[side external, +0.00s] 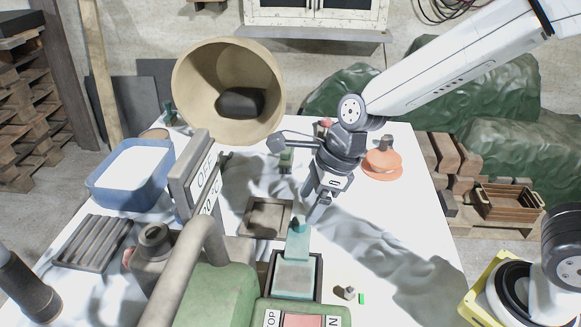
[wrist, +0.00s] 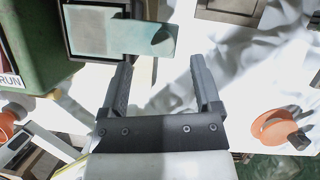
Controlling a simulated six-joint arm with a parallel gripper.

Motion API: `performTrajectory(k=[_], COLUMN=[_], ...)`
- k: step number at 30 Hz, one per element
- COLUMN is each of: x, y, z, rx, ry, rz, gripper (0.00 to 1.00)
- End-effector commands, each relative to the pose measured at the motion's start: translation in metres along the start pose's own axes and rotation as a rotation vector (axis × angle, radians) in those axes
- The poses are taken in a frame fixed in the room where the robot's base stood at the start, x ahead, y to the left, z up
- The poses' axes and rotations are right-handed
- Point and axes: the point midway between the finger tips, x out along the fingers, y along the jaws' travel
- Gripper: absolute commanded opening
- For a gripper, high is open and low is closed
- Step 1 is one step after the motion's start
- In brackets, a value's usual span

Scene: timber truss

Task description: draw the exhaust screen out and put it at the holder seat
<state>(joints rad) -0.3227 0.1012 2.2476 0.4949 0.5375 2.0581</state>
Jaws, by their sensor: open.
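A teal plate (side external: 296,277), which I take to be the exhaust screen, lies in a dark frame beside the green machine. A shallow square grey-brown tray (side external: 250,229) may be the holder seat; I cannot be sure.
The green machine (side external: 215,295) with its grey pipe stands at the front. A large tan drum (side external: 190,85) is behind. An orange disc (side external: 382,164) lies right; the right cloth is mostly clear.

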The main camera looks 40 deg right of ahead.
Motion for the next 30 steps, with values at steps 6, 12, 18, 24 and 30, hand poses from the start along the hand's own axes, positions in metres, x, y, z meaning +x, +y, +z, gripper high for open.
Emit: performTrajectory(k=[6,12,18,24,30], x=[0.016,0.036,0.048,0.05,0.049], y=[-0.002,-0.003,-0.003,-0.003,-0.003], z=[-0.002,-0.003,-0.003,-0.003,-0.003], rx=[0.001,0.0,0.0,0.0,0.0], ry=[0.002,0.001,0.001,0.0,0.0], rz=[0.001,0.002,0.001,-0.001,0.0], gripper=[0.81,0.81,0.81,0.81,0.81])
